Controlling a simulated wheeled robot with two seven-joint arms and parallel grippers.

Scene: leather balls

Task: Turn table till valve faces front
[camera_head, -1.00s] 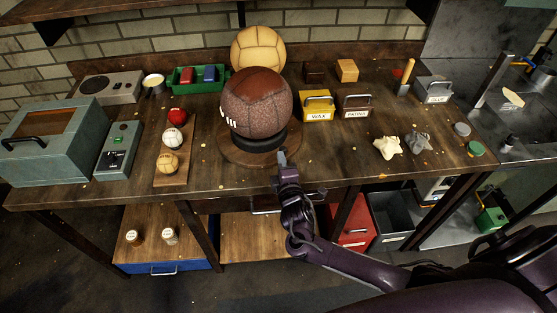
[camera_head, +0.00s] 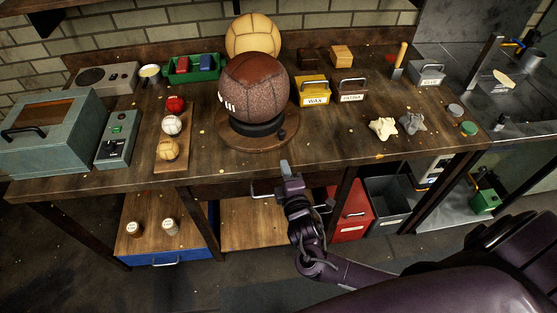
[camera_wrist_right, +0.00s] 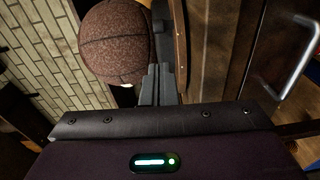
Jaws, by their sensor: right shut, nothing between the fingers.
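A brown leather ball (camera_head: 254,85) sits in a dark ring (camera_head: 256,128) on a round wooden turntable (camera_head: 240,142) near the bench's front edge. White marks like lacing (camera_head: 227,103) show on the ball's left side; I cannot make out a valve. A small dark knob (camera_head: 282,134) stands on the turntable's right rim. My right gripper (camera_head: 285,165) is shut and empty, in front of the turntable and apart from it. In the right wrist view its closed fingers (camera_wrist_right: 158,85) show beside the ball (camera_wrist_right: 115,42). My left gripper is not in view.
A tan ball (camera_head: 253,36) stands behind. A board with small balls (camera_head: 171,125) lies left of the turntable. Yellow (camera_head: 313,92) and brown (camera_head: 350,90) boxes stand to its right. A drawer handle (camera_head: 262,190) is below the bench edge. The bench front right of the turntable is clear.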

